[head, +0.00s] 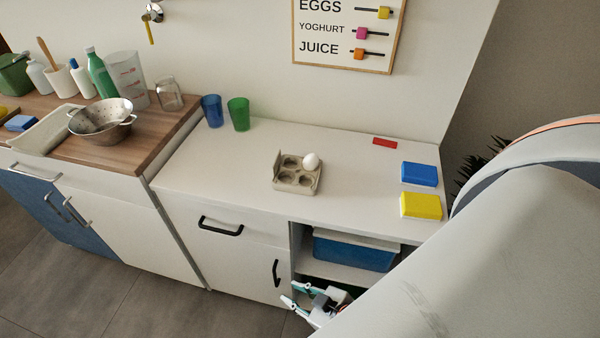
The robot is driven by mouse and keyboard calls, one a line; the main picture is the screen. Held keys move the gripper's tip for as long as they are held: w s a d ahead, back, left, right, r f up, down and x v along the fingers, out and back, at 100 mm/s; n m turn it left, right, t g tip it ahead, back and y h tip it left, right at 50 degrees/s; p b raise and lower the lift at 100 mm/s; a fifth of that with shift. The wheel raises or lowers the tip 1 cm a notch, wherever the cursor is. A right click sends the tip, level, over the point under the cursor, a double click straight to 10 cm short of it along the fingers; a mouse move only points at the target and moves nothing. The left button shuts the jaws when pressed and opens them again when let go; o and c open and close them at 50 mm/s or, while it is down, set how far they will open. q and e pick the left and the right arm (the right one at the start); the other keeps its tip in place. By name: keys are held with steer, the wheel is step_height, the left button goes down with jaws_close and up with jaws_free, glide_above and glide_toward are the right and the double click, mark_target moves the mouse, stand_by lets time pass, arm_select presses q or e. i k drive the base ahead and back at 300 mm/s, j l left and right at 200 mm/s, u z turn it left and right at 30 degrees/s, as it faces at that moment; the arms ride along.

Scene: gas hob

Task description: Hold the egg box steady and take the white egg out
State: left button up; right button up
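The egg box (295,182) is a small grey-beige carton standing on the white worktop, with cups that look empty at its front and left. The white egg (311,161) sits in the cup at its back right corner. My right gripper (293,297) is low at the bottom of the head view, in front of the cabinet and below the worktop, well apart from the box. Its fingers are spread and nothing shows between them. My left gripper is not in the head view.
A blue sponge (419,174) and a yellow sponge (421,206) lie on the right of the worktop, near a red piece (385,142). A blue cup (212,110) and a green cup (238,114) stand at the back left. The worktop around the box is clear.

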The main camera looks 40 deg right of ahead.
mark_target(310, 162)
steer(key=l+z, duration=0.25)
steer(key=z, duration=0.2)
steer(key=l+z, duration=0.25)
steer(key=z, duration=0.15)
steer(key=l+z, duration=0.25)
steer(key=z, duration=0.2)
